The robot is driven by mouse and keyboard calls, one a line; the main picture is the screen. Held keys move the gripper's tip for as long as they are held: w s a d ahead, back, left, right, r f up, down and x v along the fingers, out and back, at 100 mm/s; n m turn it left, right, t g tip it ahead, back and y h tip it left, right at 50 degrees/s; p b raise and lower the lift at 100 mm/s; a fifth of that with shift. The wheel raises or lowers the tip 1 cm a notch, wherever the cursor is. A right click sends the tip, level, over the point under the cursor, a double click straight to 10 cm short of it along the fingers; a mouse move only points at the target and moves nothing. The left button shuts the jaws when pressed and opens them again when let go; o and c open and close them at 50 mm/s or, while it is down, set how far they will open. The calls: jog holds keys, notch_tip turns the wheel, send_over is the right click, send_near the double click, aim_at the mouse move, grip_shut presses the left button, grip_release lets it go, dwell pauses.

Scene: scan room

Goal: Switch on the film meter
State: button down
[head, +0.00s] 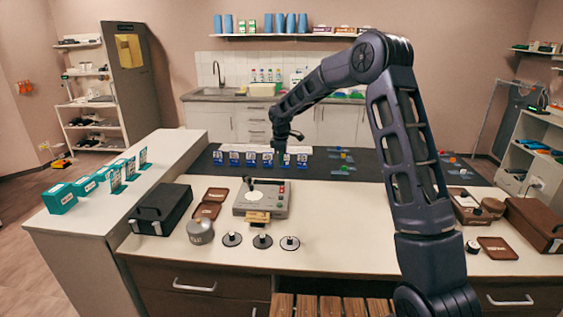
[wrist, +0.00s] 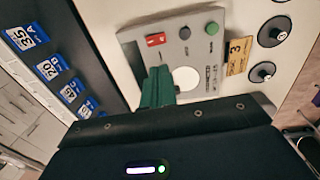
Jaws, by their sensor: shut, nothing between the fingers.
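The film meter is the pale grey box (head: 262,197) on the near counter in the head view. In the wrist view its grey panel (wrist: 206,57) shows a red switch (wrist: 156,40), a dark grey knob (wrist: 184,33), a green button (wrist: 212,28) and a white round patch (wrist: 186,78). Whether the switch is on or off cannot be told. My gripper (wrist: 158,70) is shut and empty, its green fingers over the meter's edge, beside the white patch and a little away from the red switch. In the head view the arm's end hangs behind the meter; its fingertips are not clear.
Blue numbered cards (head: 268,161) stand in a row behind the meter.

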aim_at(282, 187)
jog(key=shift+w+r+t, duration=0.1)
jog(key=shift+w+t, duration=0.2)
jog(key=shift+w, duration=0.35)
jog(key=f, duration=0.4)
jog(key=w+f, duration=0.1)
jog(key=f, duration=0.4)
jog(key=w+f, duration=0.1)
jog(key=f, duration=0.4)
